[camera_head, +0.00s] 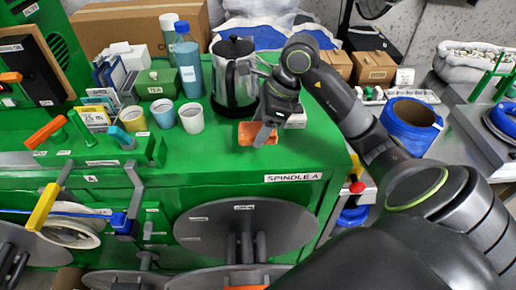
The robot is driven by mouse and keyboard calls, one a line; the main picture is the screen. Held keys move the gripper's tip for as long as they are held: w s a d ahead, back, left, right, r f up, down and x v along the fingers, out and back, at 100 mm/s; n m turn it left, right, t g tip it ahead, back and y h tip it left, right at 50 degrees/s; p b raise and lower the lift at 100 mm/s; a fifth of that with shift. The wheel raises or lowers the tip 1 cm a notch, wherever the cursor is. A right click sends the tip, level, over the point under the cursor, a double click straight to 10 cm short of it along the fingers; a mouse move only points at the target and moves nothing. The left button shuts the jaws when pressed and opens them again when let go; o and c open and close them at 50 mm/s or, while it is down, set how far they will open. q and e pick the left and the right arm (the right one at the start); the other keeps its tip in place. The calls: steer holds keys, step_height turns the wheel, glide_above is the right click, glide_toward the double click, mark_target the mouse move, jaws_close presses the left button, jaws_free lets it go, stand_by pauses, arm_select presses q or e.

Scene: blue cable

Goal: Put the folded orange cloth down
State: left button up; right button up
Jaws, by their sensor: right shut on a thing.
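The folded orange cloth (248,133) is at the right part of the green bench top, just in front of the kettle. My right gripper (264,138) points down at the cloth and is shut on it. The gripper's fingers hide part of the cloth. I cannot tell whether the cloth touches the bench top. My left gripper is not in view.
A kettle (234,76) stands just behind the cloth. Several cups (191,117), a blue bottle (187,62) and a green tea tin (157,85) stand to its left. The green bench top (230,160) is clear towards its front edge, above the SPINDLE A label.

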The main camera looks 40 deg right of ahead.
mark_target(254, 155)
step_height(254, 155, down, 2)
steer(key=shift+f, duration=0.15)
step_height(254, 155, down, 4)
steer(key=shift+r+p, duration=0.1)
steer(key=shift+p, duration=0.35)
steer(key=shift+f+b, duration=0.35)
steer(key=o, duration=1)
steer(key=shift+r, duration=0.1)
steer(key=shift+o, duration=0.2)
steer(key=shift+r, duration=0.1)
